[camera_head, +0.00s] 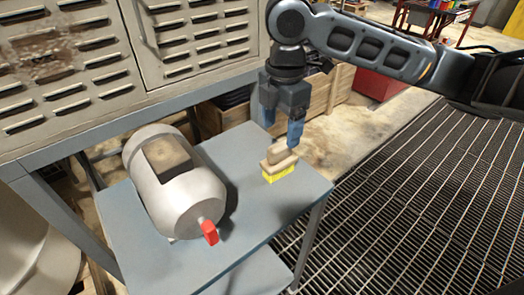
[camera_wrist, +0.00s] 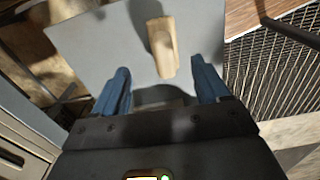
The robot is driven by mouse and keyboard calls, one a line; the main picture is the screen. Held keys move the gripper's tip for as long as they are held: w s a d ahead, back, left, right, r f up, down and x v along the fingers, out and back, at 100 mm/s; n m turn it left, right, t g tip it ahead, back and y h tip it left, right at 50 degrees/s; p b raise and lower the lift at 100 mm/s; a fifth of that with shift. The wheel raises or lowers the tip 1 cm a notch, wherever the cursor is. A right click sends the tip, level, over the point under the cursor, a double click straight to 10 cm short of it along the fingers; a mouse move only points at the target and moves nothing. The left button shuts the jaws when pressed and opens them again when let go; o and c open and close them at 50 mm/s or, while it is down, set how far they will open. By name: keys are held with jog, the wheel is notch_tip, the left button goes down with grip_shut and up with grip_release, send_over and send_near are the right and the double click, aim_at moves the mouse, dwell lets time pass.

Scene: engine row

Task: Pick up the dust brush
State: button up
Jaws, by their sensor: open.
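The dust brush (camera_head: 279,162) has a pale wooden handle and block with yellow bristles, and it rests on the grey-blue table (camera_head: 240,160) near its right corner. In the wrist view the brush (camera_wrist: 162,46) shows its tan top, ahead of and between the finger lines. My gripper (camera_head: 281,125) is above the table close to the brush, pointing down, with blue fingers. In the wrist view the fingers (camera_wrist: 162,88) are spread apart with nothing between the tips. I cannot tell the exact height gap between fingertips and brush.
A grey tank (camera_head: 190,205) with a red-handled valve (camera_head: 209,232) lies on the table left of the brush. A louvred metal cabinet (camera_head: 120,70) stands behind. A wooden crate (camera_head: 335,88) is on the floor beyond the table. Dark grating covers the floor at right.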

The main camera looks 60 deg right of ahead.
aim_at(281, 144)
notch_tip(281, 144, down, 2)
jog(key=shift+f, duration=0.15)
jog(key=f, duration=0.4)
jog(key=shift+s+a+p, duration=0.25)
jog(key=shift+a+p, duration=0.05)
jog(key=shift+p, duration=0.05)
jog(key=shift+f, duration=0.7)
jog(key=shift+c, duration=0.2)
jog(key=c, duration=1.2)
jog(key=shift+r, duration=0.1)
